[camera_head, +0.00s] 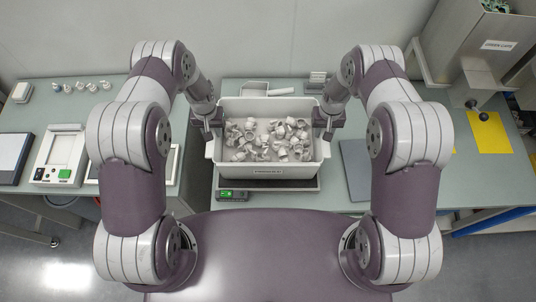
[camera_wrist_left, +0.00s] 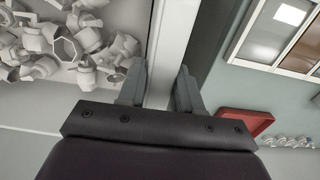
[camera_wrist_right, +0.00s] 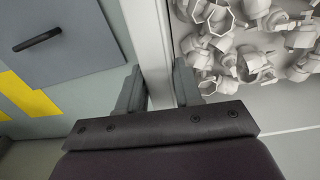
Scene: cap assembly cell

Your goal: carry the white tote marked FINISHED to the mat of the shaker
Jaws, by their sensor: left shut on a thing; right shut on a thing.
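The white tote (camera_head: 228,173) is in front of me in the head view, with a small dark label on its front wall, too small to read surely. It holds many white caps (camera_head: 268,140). My left gripper (camera_head: 213,128) is shut on its left rim, which shows between the fingers in the left wrist view (camera_wrist_left: 166,50). My right gripper (camera_head: 325,124) is shut on its right rim, also between the fingers in the right wrist view (camera_wrist_right: 152,45). The tote looks level. I cannot tell whether it rests on the dark platform below or hangs just above. Which mat is the shaker's is unclear.
A device with a green display (camera_head: 233,194) sits at the tote's front left. A small white tray (camera_head: 268,89) is behind the tote.

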